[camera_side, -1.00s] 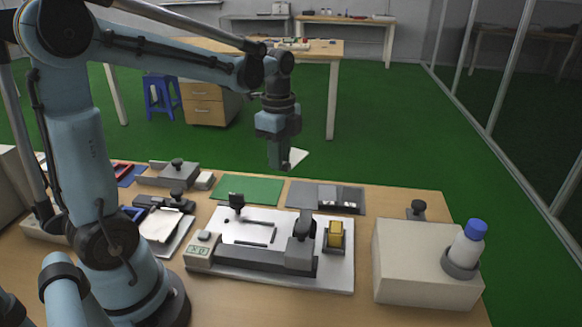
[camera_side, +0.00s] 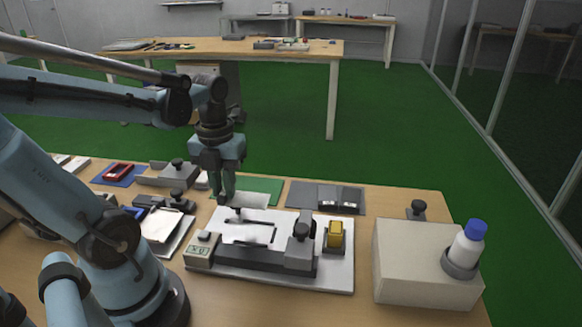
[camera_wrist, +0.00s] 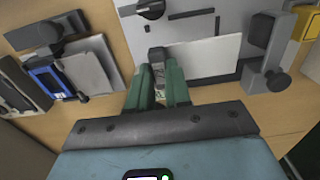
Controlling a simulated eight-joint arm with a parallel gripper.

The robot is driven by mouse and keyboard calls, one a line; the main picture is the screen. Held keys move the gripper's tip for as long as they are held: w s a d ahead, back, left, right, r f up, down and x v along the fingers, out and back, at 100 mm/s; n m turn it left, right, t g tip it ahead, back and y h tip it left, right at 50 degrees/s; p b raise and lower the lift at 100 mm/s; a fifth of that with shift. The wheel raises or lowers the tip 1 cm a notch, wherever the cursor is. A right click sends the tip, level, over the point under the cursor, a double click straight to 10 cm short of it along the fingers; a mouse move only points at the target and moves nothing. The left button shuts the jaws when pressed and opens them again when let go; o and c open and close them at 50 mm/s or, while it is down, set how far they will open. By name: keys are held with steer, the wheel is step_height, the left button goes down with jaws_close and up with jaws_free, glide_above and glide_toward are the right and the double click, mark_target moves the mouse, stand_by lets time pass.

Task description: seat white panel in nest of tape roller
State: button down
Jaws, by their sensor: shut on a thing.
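My gripper (camera_side: 227,200) is shut on the edge of the white panel (camera_side: 252,200) and holds it out to the right above the back of the tape roller fixture. The fixture has a light base plate (camera_side: 340,275), a long dark rail (camera_side: 245,260) and a dark roller head (camera_side: 302,240) at its right. Dark slots (camera_side: 248,240) show on its white middle face. In the wrist view, the panel (camera_wrist: 208,56) extends right from my gripper (camera_wrist: 160,75) over the plate and hides part of it. I cannot tell the exact gap between panel and plate.
A yellow block (camera_side: 335,235) stands in a dark holder right of the roller head. A beige box (camera_side: 410,265) with a blue-capped bottle (camera_side: 466,245) stands further right. A green mat (camera_side: 262,187) and a grey mat (camera_side: 298,196) lie behind. A clipboard (camera_side: 165,225) lies left.

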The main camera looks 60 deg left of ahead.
mark_target(225, 196)
steer(key=shift+f, duration=4.1)
steer(key=shift+f, duration=0.45)
steer(key=c, duration=1)
jaws_free()
steer(key=shift+r, duration=3)
